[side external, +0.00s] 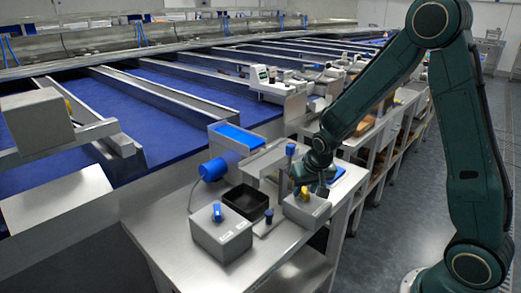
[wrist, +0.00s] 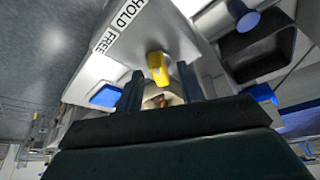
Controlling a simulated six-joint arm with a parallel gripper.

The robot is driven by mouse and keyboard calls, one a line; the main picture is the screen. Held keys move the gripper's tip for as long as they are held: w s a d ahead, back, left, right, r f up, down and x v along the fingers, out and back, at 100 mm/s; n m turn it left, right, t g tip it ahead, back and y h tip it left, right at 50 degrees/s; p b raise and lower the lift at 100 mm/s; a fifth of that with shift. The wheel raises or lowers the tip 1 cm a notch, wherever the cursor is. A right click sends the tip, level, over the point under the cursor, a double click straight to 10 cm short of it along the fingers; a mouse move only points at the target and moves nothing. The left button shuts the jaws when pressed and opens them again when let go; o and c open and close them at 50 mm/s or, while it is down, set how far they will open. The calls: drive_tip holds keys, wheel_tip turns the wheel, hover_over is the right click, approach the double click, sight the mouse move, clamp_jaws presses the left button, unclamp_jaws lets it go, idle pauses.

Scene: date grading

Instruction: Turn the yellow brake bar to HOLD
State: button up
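The yellow brake bar (wrist: 157,68) stands on a pale grey box (wrist: 176,38) whose face carries a label (wrist: 118,25) reading HOLD and FREE.
A black bin (side external: 245,201) sits left of the box. A grey box (side external: 220,236) with a blue knob (side external: 217,212) stands at front left. A blue-topped post (side external: 268,216) and a blue cylinder (side external: 213,169) are close by. The front of the steel table (side external: 165,232) is clear.

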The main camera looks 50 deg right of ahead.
drive_tip(key=shift+r, duration=0.1)
drive_tip(key=v, duration=1.3)
drive_tip(key=shift+r, duration=0.35)
drive_tip(key=shift+a, duration=0.1)
drive_tip(key=s+a+r+n+y, duration=0.1)
drive_tip(key=s+a+r+n, duration=0.2)
drive_tip(key=s, duration=0.5)
drive_tip(key=s+a+r+n+t+y, duration=0.1)
drive_tip(key=s+a+r+n, duration=0.2)
drive_tip(key=s, duration=0.6)
drive_tip(key=shift+s+a+r+t, duration=0.35)
drive_tip(key=shift+a+r, duration=0.1)
drive_tip(key=shift+r, duration=0.1)
idle(0.6)
